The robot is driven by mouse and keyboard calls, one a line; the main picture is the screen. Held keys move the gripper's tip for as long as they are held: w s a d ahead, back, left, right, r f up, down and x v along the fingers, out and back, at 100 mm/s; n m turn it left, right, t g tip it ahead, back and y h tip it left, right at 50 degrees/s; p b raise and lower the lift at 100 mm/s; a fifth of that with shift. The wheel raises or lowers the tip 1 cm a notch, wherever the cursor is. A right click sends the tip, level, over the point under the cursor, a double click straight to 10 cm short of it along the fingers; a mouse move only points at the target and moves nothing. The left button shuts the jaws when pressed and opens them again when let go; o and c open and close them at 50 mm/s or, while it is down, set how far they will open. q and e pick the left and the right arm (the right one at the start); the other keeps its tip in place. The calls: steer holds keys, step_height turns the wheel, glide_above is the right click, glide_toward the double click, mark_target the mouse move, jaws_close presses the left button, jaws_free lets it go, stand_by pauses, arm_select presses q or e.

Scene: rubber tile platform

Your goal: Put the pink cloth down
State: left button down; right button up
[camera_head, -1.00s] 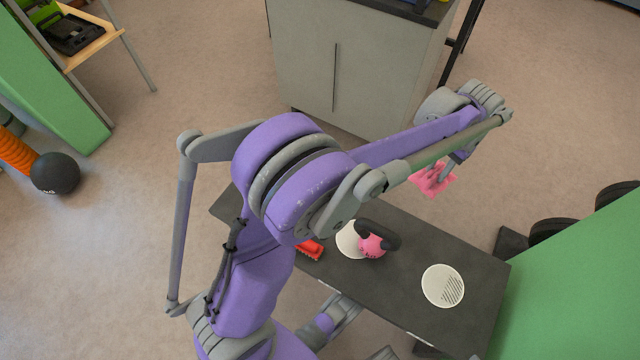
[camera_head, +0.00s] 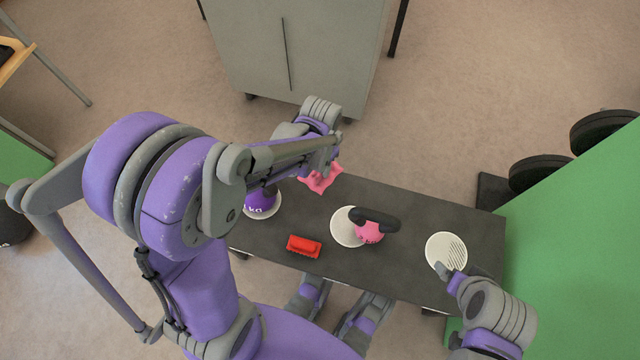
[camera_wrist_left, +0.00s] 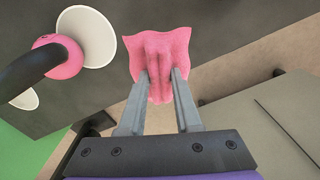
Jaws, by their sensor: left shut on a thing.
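The pink cloth (camera_head: 318,183) hangs from my left gripper (camera_head: 325,165), at the far edge of the dark platform (camera_head: 400,275). In the left wrist view the cloth (camera_wrist_left: 158,48) is pinched between both fingers of the left gripper (camera_wrist_left: 161,82), draped and spread out past the tips. Whether it touches the platform I cannot tell. My right gripper (camera_head: 447,272) is at the lower right, by the near edge of a slotted white disc (camera_head: 446,250); its jaw gap is too small to make out.
A pink kettlebell (camera_head: 369,233) with a black handle overlaps the middle white disc (camera_head: 343,228). A purple kettlebell (camera_head: 262,201) stands on the left disc, partly behind my arm. A red brush (camera_head: 304,246) lies near the front edge. A grey cabinet (camera_head: 300,45) stands beyond.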

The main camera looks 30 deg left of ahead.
mark_target(320, 182)
arm_select(q)
step_height(320, 182, down, 9)
steer(key=b, duration=0.2)
steer(key=shift+f+b, duration=0.2)
steer(key=shift+b, duration=0.2)
arm_select(e)
steer(key=f, duration=0.4)
steer(key=shift+w, duration=0.2)
arm_select(q)
steer(key=shift+f, duration=0.15)
steer(key=c, duration=0.6)
jaws_free()
arm_select(e)
steer(key=shift+f, duration=0.1)
